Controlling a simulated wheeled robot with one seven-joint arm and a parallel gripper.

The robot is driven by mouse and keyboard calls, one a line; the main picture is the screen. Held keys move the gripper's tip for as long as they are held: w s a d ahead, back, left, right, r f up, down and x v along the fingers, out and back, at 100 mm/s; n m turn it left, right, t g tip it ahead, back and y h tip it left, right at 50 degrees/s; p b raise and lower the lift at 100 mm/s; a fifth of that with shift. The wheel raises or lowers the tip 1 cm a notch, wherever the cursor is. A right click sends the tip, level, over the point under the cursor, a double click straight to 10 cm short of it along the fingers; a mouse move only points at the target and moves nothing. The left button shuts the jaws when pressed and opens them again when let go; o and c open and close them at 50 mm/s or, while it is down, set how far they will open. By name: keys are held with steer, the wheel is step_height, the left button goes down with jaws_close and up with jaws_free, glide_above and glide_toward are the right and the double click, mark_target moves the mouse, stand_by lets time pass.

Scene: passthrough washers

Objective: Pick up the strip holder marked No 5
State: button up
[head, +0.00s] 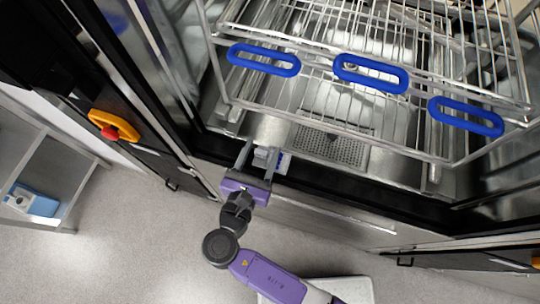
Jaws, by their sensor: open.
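My gripper (259,152) is open and reaches over the front sill of the washer chamber. No "No 5" mark is readable anywhere in the head view.
Wire racks (380,110) with blue handles (371,73) fill the washer above and right of my gripper. A perforated drain plate (333,147) lies in the chamber floor. A blue box (32,200) sits on a metal shelf at left. The grey floor is mostly clear.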

jaws_close()
steer(key=shift+r, duration=0.1)
stand_by(0.3)
